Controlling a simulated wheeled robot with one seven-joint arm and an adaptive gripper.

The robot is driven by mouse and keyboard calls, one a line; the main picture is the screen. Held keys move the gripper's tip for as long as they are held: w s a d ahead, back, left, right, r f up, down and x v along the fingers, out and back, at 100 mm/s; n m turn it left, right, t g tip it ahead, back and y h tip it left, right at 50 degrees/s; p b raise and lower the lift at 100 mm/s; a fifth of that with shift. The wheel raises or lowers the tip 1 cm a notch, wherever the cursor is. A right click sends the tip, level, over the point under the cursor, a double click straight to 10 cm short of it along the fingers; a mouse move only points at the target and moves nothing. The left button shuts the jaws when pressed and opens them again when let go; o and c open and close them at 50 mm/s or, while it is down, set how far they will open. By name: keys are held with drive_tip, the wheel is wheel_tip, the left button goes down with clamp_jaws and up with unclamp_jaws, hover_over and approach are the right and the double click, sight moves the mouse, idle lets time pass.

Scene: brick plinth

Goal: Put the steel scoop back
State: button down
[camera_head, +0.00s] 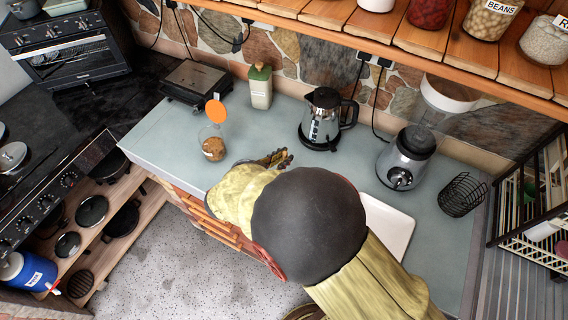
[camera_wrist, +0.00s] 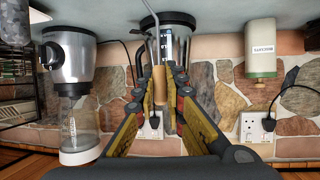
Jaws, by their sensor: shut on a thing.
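My gripper (camera_head: 277,158) is over the grey-green counter, to the right of a glass jar (camera_head: 213,149) with brown contents. An orange round lid (camera_head: 215,111) stands up at the jar's back. In the wrist view my gripper (camera_wrist: 162,78) is shut on a slim tan handle with a thin grey metal stem; I take this to be the steel scoop (camera_wrist: 160,88). The stem runs to the top edge of that view, so its far end is out of frame. In the head view I cannot make out the scoop; my arm covers that area.
A glass kettle (camera_head: 323,120) stands behind my gripper, and a blender (camera_head: 406,158) is to its right. A biscuit canister (camera_head: 260,87) and a flat grill (camera_head: 195,82) stand at the back. A white tray (camera_head: 390,225) lies partly under my arm. A wire basket (camera_head: 462,194) is farther right.

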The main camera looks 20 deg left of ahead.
drive_tip(key=shift+w+f, duration=0.2)
drive_tip(key=shift+f, duration=1.6)
drive_tip(key=c, duration=1.9)
unclamp_jaws()
drive_tip(key=shift+f, duration=0.1)
drive_tip(key=shift+o, duration=0.3)
drive_tip(key=shift+r, duration=0.2)
drive_tip(key=v, duration=1.2)
drive_tip(key=shift+p, duration=0.35)
